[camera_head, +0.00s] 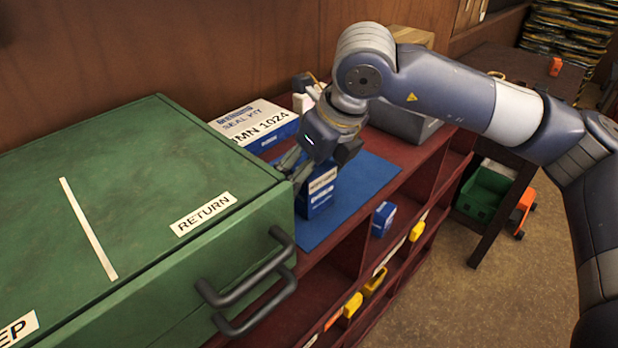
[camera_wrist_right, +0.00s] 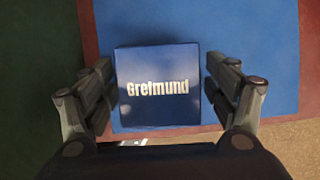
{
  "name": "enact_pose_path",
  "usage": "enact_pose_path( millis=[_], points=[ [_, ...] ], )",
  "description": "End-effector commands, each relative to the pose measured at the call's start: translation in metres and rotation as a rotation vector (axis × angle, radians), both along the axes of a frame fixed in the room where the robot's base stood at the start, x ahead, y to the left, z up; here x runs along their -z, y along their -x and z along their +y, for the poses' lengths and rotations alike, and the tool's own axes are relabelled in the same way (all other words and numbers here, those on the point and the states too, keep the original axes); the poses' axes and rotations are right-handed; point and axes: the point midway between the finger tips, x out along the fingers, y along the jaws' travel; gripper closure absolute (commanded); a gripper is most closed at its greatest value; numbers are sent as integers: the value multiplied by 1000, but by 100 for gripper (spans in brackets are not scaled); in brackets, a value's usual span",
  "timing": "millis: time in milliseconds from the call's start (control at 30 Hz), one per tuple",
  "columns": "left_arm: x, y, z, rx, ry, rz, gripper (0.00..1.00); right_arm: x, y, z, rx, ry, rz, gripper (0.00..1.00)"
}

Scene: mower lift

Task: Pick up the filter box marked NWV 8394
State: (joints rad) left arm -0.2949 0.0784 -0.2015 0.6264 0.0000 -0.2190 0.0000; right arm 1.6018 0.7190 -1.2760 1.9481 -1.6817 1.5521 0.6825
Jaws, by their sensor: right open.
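A blue box (camera_head: 320,195) with a white label stands on the blue mat (camera_head: 362,187), right of the green case. Its label is too small to read in the head view, so I cannot confirm NWV 8394. In the right wrist view its blue top (camera_wrist_right: 158,105) reads "Greimund". My right gripper (camera_head: 312,170) points down over this box. In the wrist view its open fingers (camera_wrist_right: 160,75) are on either side of the box, with a visible gap at the right. My left gripper is out of view.
A green case (camera_head: 130,190) marked RETURN, with dark handles (camera_head: 250,285), stands close left of the box. A white and blue SEAL KIT box (camera_head: 255,122) lies behind. Another small blue box (camera_head: 383,218) sits in the red shelf below. The mat's right part is bare.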

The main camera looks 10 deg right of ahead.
Motion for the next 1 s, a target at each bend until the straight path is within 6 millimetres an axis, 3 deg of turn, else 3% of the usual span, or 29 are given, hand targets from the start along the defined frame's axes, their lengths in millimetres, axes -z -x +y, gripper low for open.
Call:
enact_pose_path(
  millis=[100,133,367,733,1000],
  points=[
    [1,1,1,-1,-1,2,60,0,0,0,0,0,0,20],
    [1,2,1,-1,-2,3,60,0,0,0,0,-1,-1,25],
    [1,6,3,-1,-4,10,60,0,0,0,0,-1,-1,77],
    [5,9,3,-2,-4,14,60,-8,-1,1,0,-3,-5,77],
    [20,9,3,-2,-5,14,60,-58,-1,1,1,-4,-7,77]
  ],
)
